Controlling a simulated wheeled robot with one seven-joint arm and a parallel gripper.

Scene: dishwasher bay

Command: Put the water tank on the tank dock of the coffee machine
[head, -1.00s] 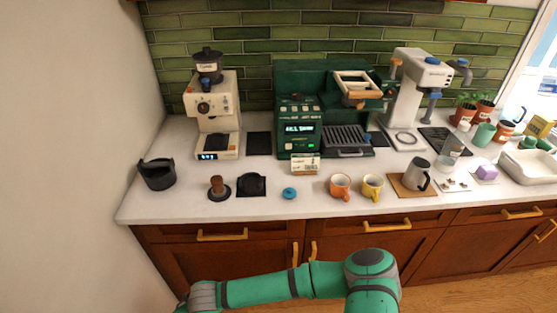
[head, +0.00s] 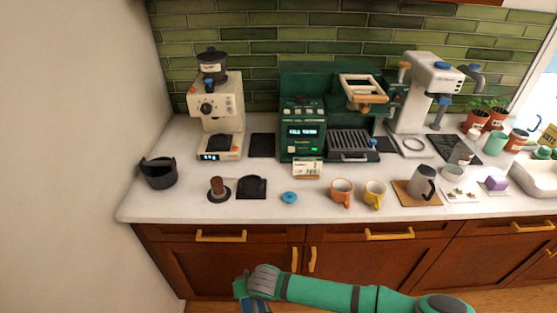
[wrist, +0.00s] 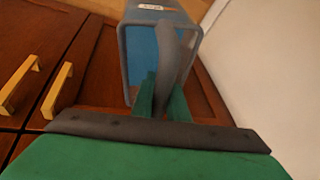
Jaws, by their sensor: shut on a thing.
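The water tank (wrist: 143,50) has a grey frame, a blue front and a grey handle. In the wrist view my gripper (wrist: 162,100) is shut on the handle, with a green finger on each side. In the head view only a small blue part of the tank (head: 254,306) shows at the bottom edge, below my wrist and in front of the cabinets. The green coffee machine (head: 303,140) stands at the back middle of the counter. An open wood-rimmed frame (head: 363,89) sits at its upper right; I cannot tell whether this is the tank dock.
A cream machine (head: 222,115) and a white machine (head: 418,92) flank the green one. An orange mug (head: 341,192), a yellow mug (head: 374,194), a grey pitcher (head: 422,182) and a black bin (head: 158,174) stand in front. A wall (head: 70,150) closes the left side.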

